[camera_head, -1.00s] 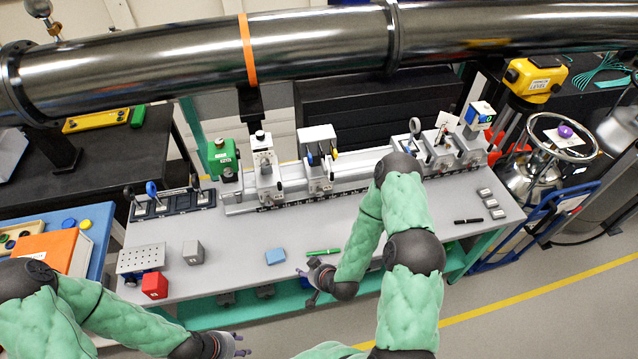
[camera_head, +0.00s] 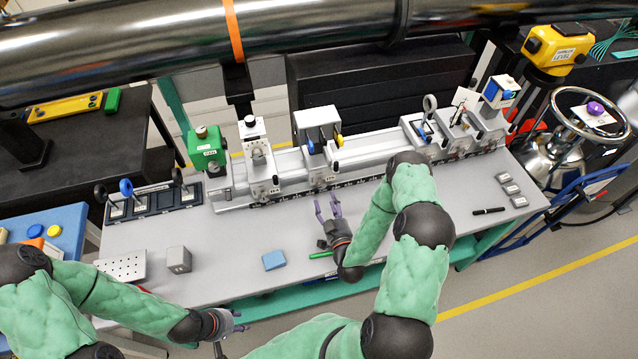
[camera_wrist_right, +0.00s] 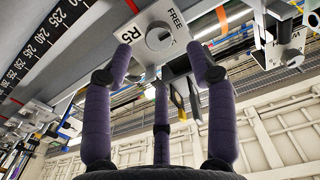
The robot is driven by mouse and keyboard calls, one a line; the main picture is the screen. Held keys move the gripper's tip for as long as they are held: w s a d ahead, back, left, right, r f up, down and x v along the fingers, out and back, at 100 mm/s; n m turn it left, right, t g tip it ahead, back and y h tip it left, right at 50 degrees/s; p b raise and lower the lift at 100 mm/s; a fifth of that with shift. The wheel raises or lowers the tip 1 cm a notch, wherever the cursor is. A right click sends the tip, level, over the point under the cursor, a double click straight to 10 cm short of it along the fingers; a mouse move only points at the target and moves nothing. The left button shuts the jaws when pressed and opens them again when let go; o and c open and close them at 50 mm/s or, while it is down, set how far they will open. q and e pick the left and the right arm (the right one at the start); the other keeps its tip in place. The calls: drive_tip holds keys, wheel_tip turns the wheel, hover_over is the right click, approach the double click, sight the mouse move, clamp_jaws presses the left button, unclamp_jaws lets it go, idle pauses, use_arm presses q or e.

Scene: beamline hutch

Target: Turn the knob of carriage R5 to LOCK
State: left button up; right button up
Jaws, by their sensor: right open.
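Carriage R5 shows in the right wrist view as a light plate (camera_wrist_right: 143,24) marked "R5" and "FREE", with a round grey knob (camera_wrist_right: 159,39). No LOCK mark is readable, and I cannot tell the knob's setting surely. In the head view it appears to be the grey block carriage (camera_head: 318,122) with blue and yellow paddles, mid-rail. My right gripper (camera_head: 327,204) is open and empty in front of it, fingers pointing at the rail. In the wrist view its fingertips (camera_wrist_right: 158,58) spread either side of the knob, apparently not touching. My left gripper (camera_head: 232,328) is open and empty at the bench's front edge.
Other carriages stand along the rail (camera_head: 372,160), including a white one (camera_head: 255,150) to the left. A blue block (camera_head: 274,260), green pen (camera_head: 322,254) and grey cube (camera_head: 178,260) lie on the bench. The large pipe (camera_head: 300,35) crosses above.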

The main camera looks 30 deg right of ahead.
sight(322, 186)
drive_tip(key=shift+p+x, duration=0.3)
drive_tip(key=shift+x, duration=3.55)
drive_tip(key=c, duration=1.1)
